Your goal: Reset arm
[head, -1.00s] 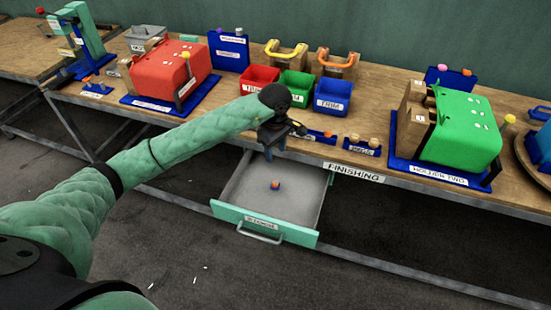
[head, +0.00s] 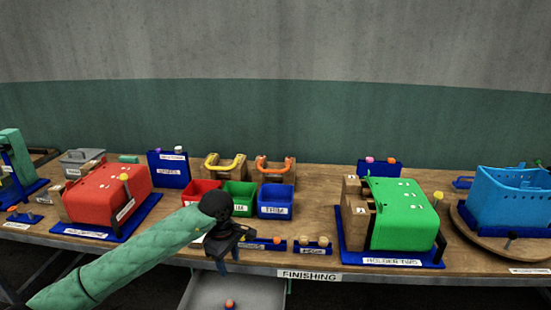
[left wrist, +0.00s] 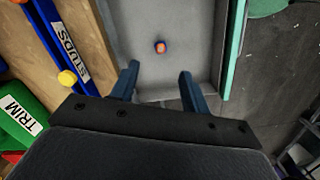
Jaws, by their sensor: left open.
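My left arm comes in from the left in the head view. Its gripper (head: 222,262) hangs at the table's front edge, above the open drawer (head: 243,291). In the left wrist view the left gripper (left wrist: 160,80) has its two blue fingers apart with nothing between them. A small orange and blue piece (left wrist: 160,47) lies on the grey drawer floor beyond the fingertips, apart from them. The piece also shows in the head view (head: 230,304). My right gripper is not in view.
Red, green and blue bins (head: 276,201) stand behind the gripper. A red press (head: 108,192) is left, a green press (head: 402,214) right. A blue basket (head: 510,198) sits at the far right. A blue studs rack (left wrist: 62,45) lies beside the drawer.

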